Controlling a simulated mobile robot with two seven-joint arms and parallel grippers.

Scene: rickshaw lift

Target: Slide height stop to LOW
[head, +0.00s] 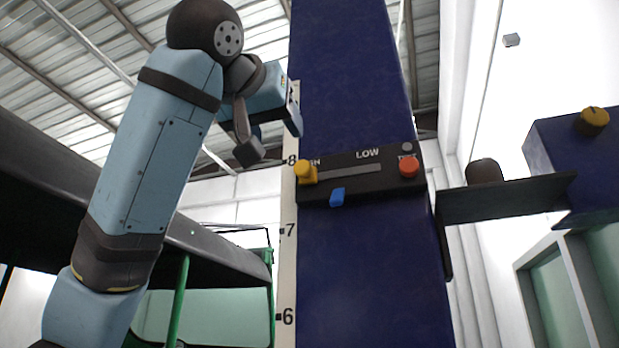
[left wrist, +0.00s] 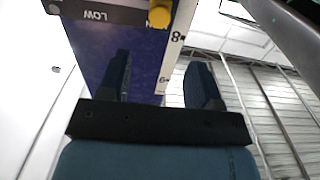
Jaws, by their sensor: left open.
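The height stop panel (head: 360,183) is a dark strip across the blue column. LOW is printed above the middle of its grey slot (head: 350,174). A yellow knob (head: 305,173) sits at the slot's left end, beside a partly hidden label ending in "N". A blue tab (head: 337,197) projects from the panel's lower edge. My left gripper (head: 290,108) is above and left of the panel, near the column's left edge, empty. In the left wrist view its fingers (left wrist: 160,82) are spread, and the yellow knob (left wrist: 160,13) shows beyond them at the top. My right gripper is not seen.
A red button (head: 409,166) is at the panel's right end. A numbered scale (head: 287,250) runs up the column's left edge. A dark bracket (head: 505,197) and a blue box (head: 575,160) with a yellow knob stand right. A dark canopy with green posts (head: 178,300) is lower left.

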